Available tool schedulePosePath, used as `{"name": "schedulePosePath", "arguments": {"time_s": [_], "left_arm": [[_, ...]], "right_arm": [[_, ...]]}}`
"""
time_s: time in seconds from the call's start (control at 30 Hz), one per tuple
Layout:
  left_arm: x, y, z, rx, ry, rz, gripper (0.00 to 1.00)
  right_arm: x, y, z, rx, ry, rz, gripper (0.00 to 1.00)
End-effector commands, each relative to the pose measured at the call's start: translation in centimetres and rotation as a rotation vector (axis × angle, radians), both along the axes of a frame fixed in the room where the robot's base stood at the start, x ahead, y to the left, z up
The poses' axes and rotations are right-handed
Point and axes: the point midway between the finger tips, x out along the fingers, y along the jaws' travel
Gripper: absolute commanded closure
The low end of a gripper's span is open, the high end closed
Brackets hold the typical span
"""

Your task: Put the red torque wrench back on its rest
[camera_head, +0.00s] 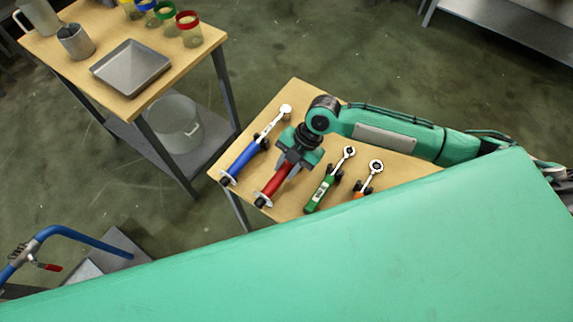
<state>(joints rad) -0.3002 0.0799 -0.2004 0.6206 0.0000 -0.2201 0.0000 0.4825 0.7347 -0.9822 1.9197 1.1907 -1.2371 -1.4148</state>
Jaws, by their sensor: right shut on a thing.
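The red torque wrench (273,182) is on or just above the small wooden table (297,91), between the blue wrench and the green wrench. My right gripper (292,165) is over it and shut on it near the upper end of its red handle. The gripper hides the wrench's head and shaft. A dark support with a pale disc (262,200) shows at the handle's lower end; I cannot tell whether the wrench rests on it. My left gripper is not in view.
A blue wrench (243,160) lies to the left, a green wrench (320,192) and an orange wrench (366,188) to the right, all close by. Another table with a metal tray (131,68) stands at upper left. A blue-handled cart (85,229) is at lower left.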

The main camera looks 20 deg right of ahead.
Motion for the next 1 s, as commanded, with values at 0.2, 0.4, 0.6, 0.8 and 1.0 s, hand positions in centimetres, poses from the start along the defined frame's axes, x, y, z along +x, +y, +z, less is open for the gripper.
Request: {"name": "schedulePosePath", "arguments": {"time_s": [0.2,0.4,0.6,0.8,1.0], "left_arm": [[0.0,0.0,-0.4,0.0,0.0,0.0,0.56],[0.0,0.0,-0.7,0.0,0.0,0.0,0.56],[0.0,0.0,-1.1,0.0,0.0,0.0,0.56],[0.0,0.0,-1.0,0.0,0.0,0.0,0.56],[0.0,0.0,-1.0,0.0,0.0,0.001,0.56]], "right_arm": [[0.1,0.1,-0.5,0.002,-0.003,0.0,1.0],[0.1,0.1,-1.0,0.003,-0.002,0.001,1.0],[0.1,0.1,-1.5,0.002,-0.003,0.0,1.0],[0.0,0.1,-1.6,0.002,-0.002,0.0,0.47],[0.0,0.0,-1.7,0.001,-0.001,0.0,0.47]]}}
